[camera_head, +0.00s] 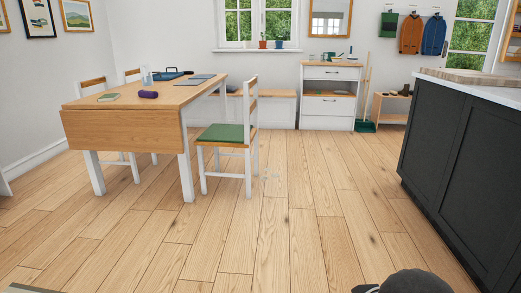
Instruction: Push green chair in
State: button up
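The green chair (224,133) has a green seat cushion, a wooden seat edge and a white frame. It stands upright at the right side of the wooden dining table (118,133), its back turned to the right. Its seat is partly beside the table's right edge, with open floor to its right. A dark rounded part, likely of my arm, shows at the bottom edge right of centre. My gripper's fingers cannot be made out.
A dark kitchen island (462,165) with a pale top fills the right side. Two more chairs stand at the table's far left side. A white cabinet (329,107) and a wooden bench (277,94) line the back wall.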

aim_at(217, 135)
jog(key=i, duration=2.35)
jog(key=i+z, duration=0.15)
jog(key=i, duration=0.35)
jog(key=i+j+z, duration=0.15)
jog(key=i, duration=0.3)
jog(key=i+j+z, duration=0.15)
jog(key=i, duration=0.3)
jog(key=i+j+z, duration=0.15)
jog(key=i, duration=0.3)
